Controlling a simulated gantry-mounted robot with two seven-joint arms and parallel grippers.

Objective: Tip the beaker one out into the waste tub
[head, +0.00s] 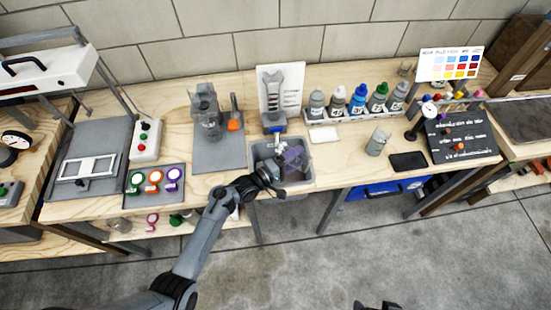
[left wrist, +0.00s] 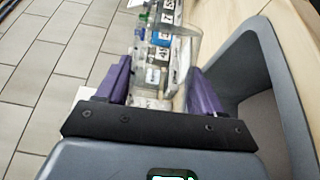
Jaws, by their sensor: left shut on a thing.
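The waste tub (head: 258,172) is a grey open bin at the bench's front edge. It also shows at the right of the left wrist view (left wrist: 285,75). My left gripper (head: 291,160) is over the tub, its purple fingers shut on a clear beaker (left wrist: 166,65). In the left wrist view the beaker sits between the fingers, beside the tub's wall. The wall tiles lie at the left there, so the wrist is rolled over. The beaker's exact tilt and contents are hard to tell. A dark piece at the head view's bottom edge may be my right gripper (head: 375,305).
Behind the tub stand a sign with a wrench-like shape (head: 283,88) and a rack of bottles (head: 338,117). Another clear beaker (head: 377,142) stands at right. A glass apparatus (head: 207,118) stands on a grey mat at left. The floor before the bench is clear.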

